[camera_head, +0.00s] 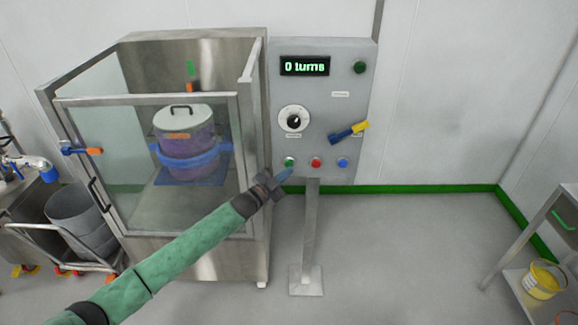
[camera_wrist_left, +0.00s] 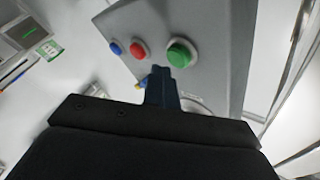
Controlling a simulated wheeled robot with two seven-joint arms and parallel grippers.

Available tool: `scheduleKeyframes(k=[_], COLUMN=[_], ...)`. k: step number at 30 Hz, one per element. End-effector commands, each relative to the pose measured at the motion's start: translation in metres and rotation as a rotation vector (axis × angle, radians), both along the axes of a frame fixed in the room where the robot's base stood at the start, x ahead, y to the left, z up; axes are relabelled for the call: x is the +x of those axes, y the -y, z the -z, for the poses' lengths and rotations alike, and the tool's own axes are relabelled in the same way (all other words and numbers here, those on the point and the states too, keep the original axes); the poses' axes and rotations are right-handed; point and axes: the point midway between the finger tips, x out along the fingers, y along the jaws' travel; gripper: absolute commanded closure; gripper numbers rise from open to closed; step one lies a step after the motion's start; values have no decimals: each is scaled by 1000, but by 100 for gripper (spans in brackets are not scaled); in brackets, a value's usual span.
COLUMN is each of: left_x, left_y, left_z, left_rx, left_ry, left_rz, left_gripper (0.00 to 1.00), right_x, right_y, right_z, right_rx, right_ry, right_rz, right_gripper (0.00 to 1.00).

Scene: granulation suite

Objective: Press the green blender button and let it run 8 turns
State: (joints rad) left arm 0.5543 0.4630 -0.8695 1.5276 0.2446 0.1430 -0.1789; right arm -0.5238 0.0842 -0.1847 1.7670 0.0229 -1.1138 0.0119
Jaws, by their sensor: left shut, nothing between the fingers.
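The control panel (camera_head: 325,120) is a grey box on a post, and its display (camera_head: 305,66) reads "0 turns". The green button (camera_head: 289,162) is at the lower left of the panel, beside a red button (camera_head: 316,163) and a blue button (camera_head: 343,163). My left gripper (camera_head: 284,174) is shut and empty, just below the green button in the head view. In the left wrist view, the fingertips (camera_wrist_left: 168,72) are close to the green button (camera_wrist_left: 182,52); I cannot tell whether they touch it. The blender drum (camera_head: 186,130) sits inside the glazed cabinet. My right gripper is not in view.
The cabinet (camera_head: 252,150) with its framed door stands left of the panel. A dial (camera_head: 294,119), a blue and yellow switch handle (camera_head: 348,132) and a dark green lamp (camera_head: 360,67) are on the panel. A shelf with a yellow bucket (camera_head: 543,279) stands right. The floor between is clear.

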Motion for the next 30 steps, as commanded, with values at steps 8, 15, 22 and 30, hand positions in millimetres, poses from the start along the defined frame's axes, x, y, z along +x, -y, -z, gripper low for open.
scheduleKeyframes(k=[8, 15, 22, 30], left_x=[1, 8, 8, 9], left_y=[0, 0, 0, 0], left_z=[0, 0, -1, 0], left_rx=[0, 0, 0, 0], left_ry=[0, 1, 0, 0], left_rz=[0, -1, 0, 0], left_gripper=[100, 100, 100, 100], right_x=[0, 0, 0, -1], right_y=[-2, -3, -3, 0], right_z=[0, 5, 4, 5], right_rx=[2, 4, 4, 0], right_ry=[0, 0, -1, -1], right_rz=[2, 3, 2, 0], right_gripper=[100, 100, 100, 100])
